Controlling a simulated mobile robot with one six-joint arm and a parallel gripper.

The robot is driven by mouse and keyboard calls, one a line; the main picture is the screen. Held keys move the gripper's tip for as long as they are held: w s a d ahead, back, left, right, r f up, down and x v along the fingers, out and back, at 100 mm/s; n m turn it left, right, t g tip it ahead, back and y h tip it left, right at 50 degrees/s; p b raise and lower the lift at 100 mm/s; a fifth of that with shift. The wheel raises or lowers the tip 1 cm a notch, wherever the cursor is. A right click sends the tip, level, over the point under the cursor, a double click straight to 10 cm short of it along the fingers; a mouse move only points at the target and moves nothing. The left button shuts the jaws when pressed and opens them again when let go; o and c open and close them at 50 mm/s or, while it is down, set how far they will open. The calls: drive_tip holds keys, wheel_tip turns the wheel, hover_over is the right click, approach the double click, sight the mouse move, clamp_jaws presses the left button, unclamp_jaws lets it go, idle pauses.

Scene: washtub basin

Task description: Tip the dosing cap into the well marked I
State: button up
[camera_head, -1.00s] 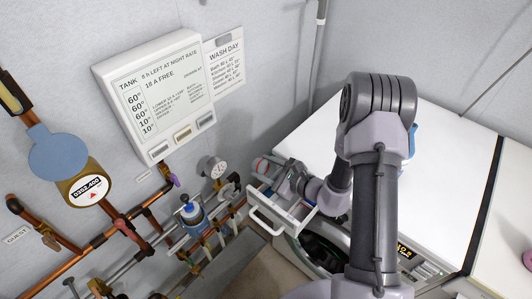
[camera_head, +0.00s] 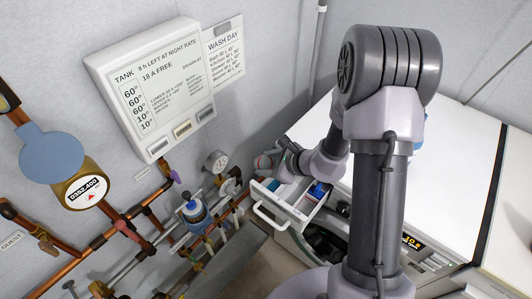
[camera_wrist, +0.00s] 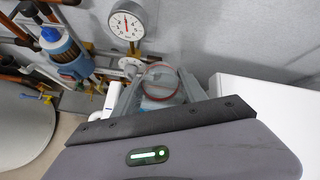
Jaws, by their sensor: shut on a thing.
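The dosing cap (camera_wrist: 160,86) is a clear cup with a red rim, held between the fingers of my gripper (camera_wrist: 161,92) in the wrist view. Pale blue shows inside or through it; I cannot tell which. In the head view my gripper (camera_head: 266,162) is small, at the back left of the open white drawer (camera_head: 293,212), and appears above its edge. No well mark I is legible, and my arm hides part of the drawer's back.
The drawer juts from a white washing machine (camera_head: 447,160). Copper pipes (camera_head: 88,247), a blue-and-white canister (camera_head: 194,210) and a round gauge (camera_head: 216,163) are close on the left. A tank panel (camera_head: 150,90) is on the wall behind.

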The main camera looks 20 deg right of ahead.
drive_tip(key=r+g+h+p, duration=0.1)
drive_tip(key=p, duration=0.3)
drive_tip(key=shift+a, duration=0.1)
drive_tip(key=g+p, duration=0.1)
drive_tip(key=p, duration=0.2)
drive_tip(key=shift+r+h, duration=0.15)
drive_tip(key=shift+h, duration=0.15)
wheel_tip(320, 180, up, 2)
drive_tip(key=g+h+p, duration=0.1)
drive_tip(key=p, duration=0.6)
drive_tip(key=shift+r+g, duration=0.1)
drive_tip(key=shift+g, duration=0.3)
drive_tip(key=r+g+h+p, duration=0.1)
drive_tip(key=p, duration=0.6)
drive_tip(key=shift+r, duration=0.3)
drive_tip(key=p, duration=0.3)
drive_tip(key=shift+r+p, duration=0.15)
drive_tip(key=shift+p, duration=0.2)
drive_tip(key=shift+s+g+p, duration=0.1)
drive_tip(key=shift+g+p, duration=0.2)
drive_tip(key=shift+p, duration=0.35)
drive_tip(key=shift+p, duration=0.3)
drive_tip(key=shift+f, duration=0.25)
